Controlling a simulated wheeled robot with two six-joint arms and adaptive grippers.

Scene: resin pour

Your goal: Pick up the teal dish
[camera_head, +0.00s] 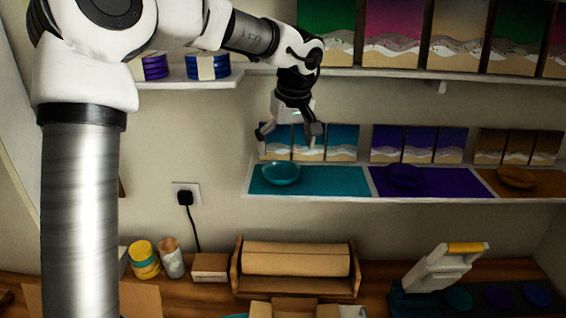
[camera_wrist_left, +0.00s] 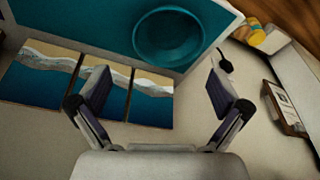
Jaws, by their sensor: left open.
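The teal dish (camera_head: 281,173) sits on the teal mat (camera_head: 336,182) at the left end of the lower wall shelf. My left gripper (camera_head: 290,132) is open and empty in front of the teal pictures, above the dish and apart from it. In the left wrist view the dish (camera_wrist_left: 168,38) is at the top centre on the teal mat (camera_wrist_left: 95,22). There the fingers of my left gripper (camera_wrist_left: 158,95) are spread wide, with the dish beyond their tips. My right gripper is not in view.
Small teal pictures (camera_head: 342,137) stand on the shelf behind the mat. A purple dish (camera_head: 405,175) and an orange dish (camera_head: 517,177) lie to the right. An upper shelf (camera_head: 400,73) with large pictures hangs above. A workbench with a wooden roll holder (camera_head: 297,287) is below.

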